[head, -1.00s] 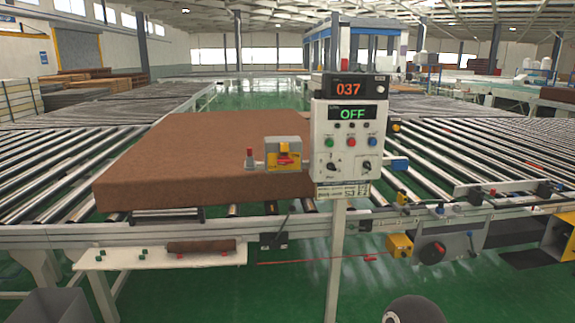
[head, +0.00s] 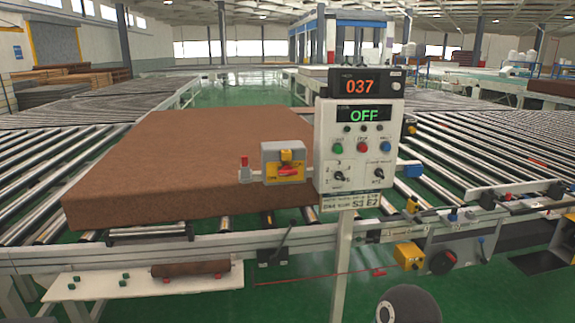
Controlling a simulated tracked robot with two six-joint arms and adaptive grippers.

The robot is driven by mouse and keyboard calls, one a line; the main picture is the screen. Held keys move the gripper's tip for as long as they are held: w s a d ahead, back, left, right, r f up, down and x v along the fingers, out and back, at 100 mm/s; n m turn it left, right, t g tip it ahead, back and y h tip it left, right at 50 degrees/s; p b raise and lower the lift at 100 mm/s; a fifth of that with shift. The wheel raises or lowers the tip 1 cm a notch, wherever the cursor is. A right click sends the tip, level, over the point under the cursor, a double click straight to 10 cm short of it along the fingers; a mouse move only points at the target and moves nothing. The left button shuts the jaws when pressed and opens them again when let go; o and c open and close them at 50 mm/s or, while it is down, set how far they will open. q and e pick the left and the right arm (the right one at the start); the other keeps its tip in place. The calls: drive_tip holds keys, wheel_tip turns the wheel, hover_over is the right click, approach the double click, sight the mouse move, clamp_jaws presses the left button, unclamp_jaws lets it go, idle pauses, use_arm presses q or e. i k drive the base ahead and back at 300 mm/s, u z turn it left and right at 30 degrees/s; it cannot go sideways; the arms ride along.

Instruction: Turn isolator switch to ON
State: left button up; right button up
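The isolator switch (head: 289,171) is a red handle on a yellow plate, on a grey box (head: 283,152) left of the control panel. The handle lies roughly level; its ON or OFF marking is too small to read. The control panel (head: 326,146) stands on a post and carries a display (head: 364,115) that reads OFF in green. Neither of my grippers shows in the head view.
A brown mattress (head: 180,160) lies on the roller conveyor (head: 460,150) behind the switch. A white shelf (head: 110,287) holds a brown roll and small coloured pieces below the conveyor edge. A dark rounded object (head: 408,304) is at the bottom. Green floor shows around the post.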

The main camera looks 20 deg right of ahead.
sight(285, 171)
drive_tip(key=u, duration=0.05)
drive_tip(key=i, duration=1.05)
